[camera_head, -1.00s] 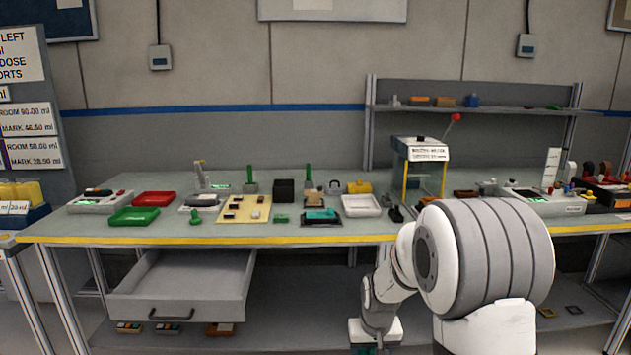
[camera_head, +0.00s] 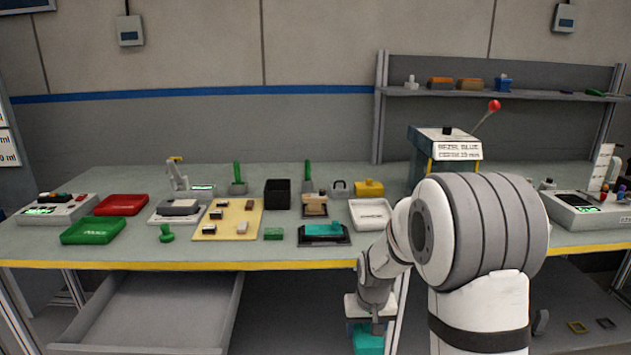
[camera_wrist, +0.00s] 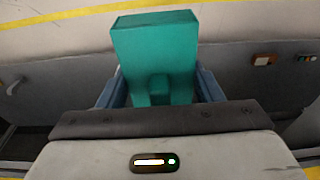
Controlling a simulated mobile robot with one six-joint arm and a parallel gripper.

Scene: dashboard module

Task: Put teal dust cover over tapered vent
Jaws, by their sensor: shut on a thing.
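My gripper (camera_wrist: 158,90) is shut on a teal block-like cover (camera_wrist: 155,45), its blue fingers on either side of it. In the head view the teal cover (camera_head: 369,342) hangs under my wrist at the bottom edge, below table height and in front of the bench. On the bench, a dark tray or module (camera_head: 322,240) bears a teal stepped part (camera_head: 323,230). I cannot tell whether that part is the tapered vent. No other vent is clearly recognisable.
The bench (camera_head: 130,185) has a yellow front edge. It bears a red tray (camera_head: 121,204), a green tray (camera_head: 93,230), a white tray (camera_head: 371,215), a beige board (camera_head: 211,233) and a black box (camera_head: 277,194). A drawer (camera_head: 150,310) stands open below. My arm hides part of the bench's right side.

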